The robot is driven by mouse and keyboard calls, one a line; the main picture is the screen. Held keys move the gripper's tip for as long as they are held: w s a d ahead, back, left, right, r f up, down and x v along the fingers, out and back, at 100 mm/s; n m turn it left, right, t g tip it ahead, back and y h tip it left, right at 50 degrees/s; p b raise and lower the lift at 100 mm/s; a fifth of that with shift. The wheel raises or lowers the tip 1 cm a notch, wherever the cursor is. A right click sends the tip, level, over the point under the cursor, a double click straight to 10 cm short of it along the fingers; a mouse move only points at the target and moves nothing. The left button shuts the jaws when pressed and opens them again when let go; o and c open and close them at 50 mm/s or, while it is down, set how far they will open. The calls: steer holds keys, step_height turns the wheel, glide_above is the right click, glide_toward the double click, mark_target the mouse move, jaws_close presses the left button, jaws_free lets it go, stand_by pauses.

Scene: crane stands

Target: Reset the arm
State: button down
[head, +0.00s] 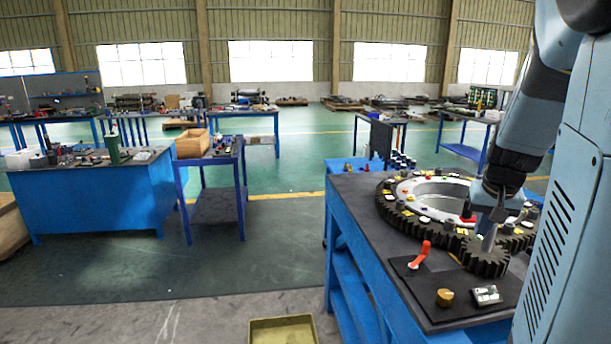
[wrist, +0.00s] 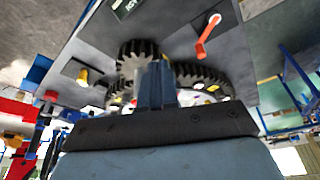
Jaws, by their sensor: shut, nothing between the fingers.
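My arm comes down at the right of the head view, light blue with black joints. My gripper (head: 489,232) points down over the small dark gear (head: 484,258) at the edge of the large toothed ring (head: 400,215). In the wrist view my gripper (wrist: 156,70) shows as two blue-grey fingers close together, with nothing seen between them. The small gear (wrist: 135,50) is just beyond the fingertips there. I cannot tell whether the fingers touch it. The ring's teeth (wrist: 200,75) show behind the fingers.
The blue-framed stand (head: 355,225) with a dark top carries a red-orange lever (head: 421,254), a brass knob (head: 445,297) and a small grey switch box (head: 487,294). Blue benches (head: 95,195) stand at left. A yellowish tray (head: 282,330) lies in front. Green floor between is open.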

steer(key=s+a+r+n+t+y, duration=0.1)
steer(key=s+a+r+n, duration=0.3)
steer(key=s+a, duration=1.1)
steer(key=shift+a+r+t, duration=0.5)
steer(key=shift+a+r, duration=0.15)
steer(key=shift+r, duration=1)
